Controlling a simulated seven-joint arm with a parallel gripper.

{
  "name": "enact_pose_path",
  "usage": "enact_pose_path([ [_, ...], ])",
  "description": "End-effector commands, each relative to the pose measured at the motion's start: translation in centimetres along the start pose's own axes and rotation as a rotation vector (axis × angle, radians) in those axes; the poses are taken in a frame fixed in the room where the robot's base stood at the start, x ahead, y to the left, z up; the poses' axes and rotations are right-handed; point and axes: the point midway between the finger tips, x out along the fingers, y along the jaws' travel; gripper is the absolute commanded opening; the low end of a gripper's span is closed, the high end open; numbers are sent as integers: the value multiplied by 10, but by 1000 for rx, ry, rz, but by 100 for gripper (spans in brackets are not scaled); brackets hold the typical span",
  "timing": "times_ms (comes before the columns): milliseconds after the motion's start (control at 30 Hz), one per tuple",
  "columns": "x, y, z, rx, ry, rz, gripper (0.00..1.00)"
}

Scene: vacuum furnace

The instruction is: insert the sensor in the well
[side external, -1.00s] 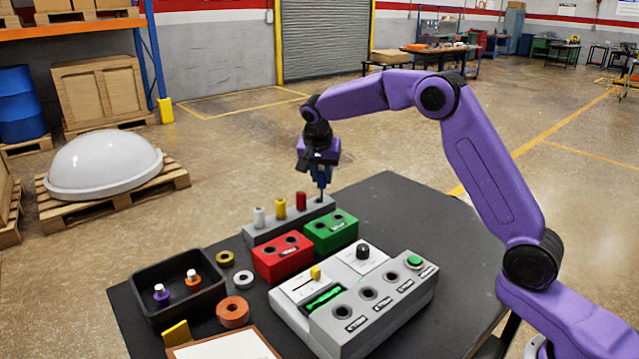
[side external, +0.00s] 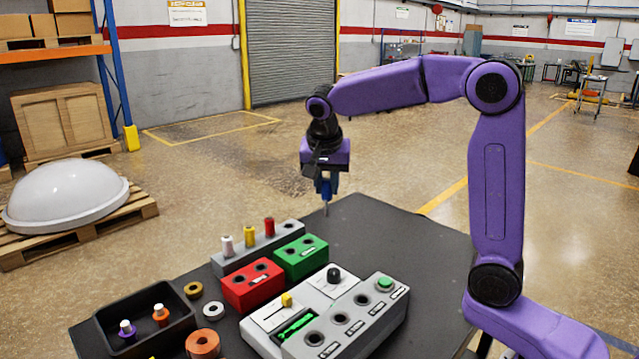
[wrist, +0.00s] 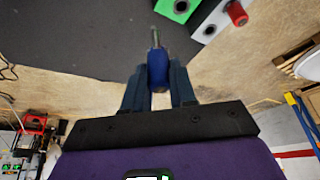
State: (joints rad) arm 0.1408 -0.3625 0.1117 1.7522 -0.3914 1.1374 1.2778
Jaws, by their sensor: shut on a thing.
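My gripper (side external: 325,184) is shut on a blue-handled sensor with a thin metal tip, which hangs tip down in the side view. In the wrist view the sensor (wrist: 157,70) sits between the two fingers. It is clear of the grey rack (side external: 238,262), whose right-end hole is empty; white, yellow and red sensors stand in its other holes. The grey console (side external: 375,325) has several labelled round wells, including a near one (side external: 312,339), a middle one (side external: 340,318) and a far one (side external: 361,300). The labels are too small to read.
A red block (side external: 252,288) and a green block (side external: 300,258), each with holes, stand between rack and console. A black tray (side external: 180,325) holds two small capped parts. Rings lie beside it. The console has a black knob (side external: 334,274) and green button (side external: 385,283). The table's far right is clear.

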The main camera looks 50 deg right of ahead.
Motion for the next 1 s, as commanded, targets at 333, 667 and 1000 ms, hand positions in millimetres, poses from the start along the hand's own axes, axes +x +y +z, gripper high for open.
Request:
enact_pose_path([
  [333, -40, 0, 107, -12, -16, -8, 0],
  [667, -69, 34, 208, -7, -8, -2, 0],
  [1000, -71, 48, 233, -1, 0, 1, 0],
])
